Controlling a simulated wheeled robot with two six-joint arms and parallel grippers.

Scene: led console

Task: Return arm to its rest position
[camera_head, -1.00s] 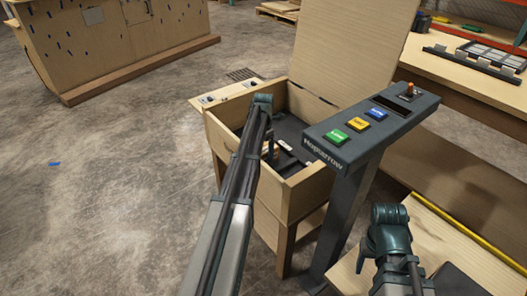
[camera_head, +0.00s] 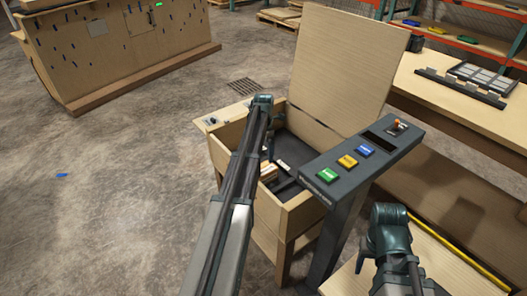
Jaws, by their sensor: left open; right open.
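My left arm (camera_head: 232,190) reaches up from the bottom to a bent joint in front of the open wooden box (camera_head: 300,215). My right arm (camera_head: 388,232) shows a bent teal joint and a short link at the lower right. Its gripper does not show either. Right of the box stands a dark console (camera_head: 345,178) on a post, with a green button (camera_head: 327,175), a yellow button (camera_head: 347,161), a blue button (camera_head: 365,149), a dark display (camera_head: 383,138) and a small lever switch (camera_head: 398,126).
The box's large lid (camera_head: 345,70) stands raised behind it. Small parts lie in the box, partly hidden by my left arm. A wooden bench (camera_head: 455,98) with a grey tray (camera_head: 482,78) is at the right. A wooden cabinet (camera_head: 120,60) is far left. The left floor is open.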

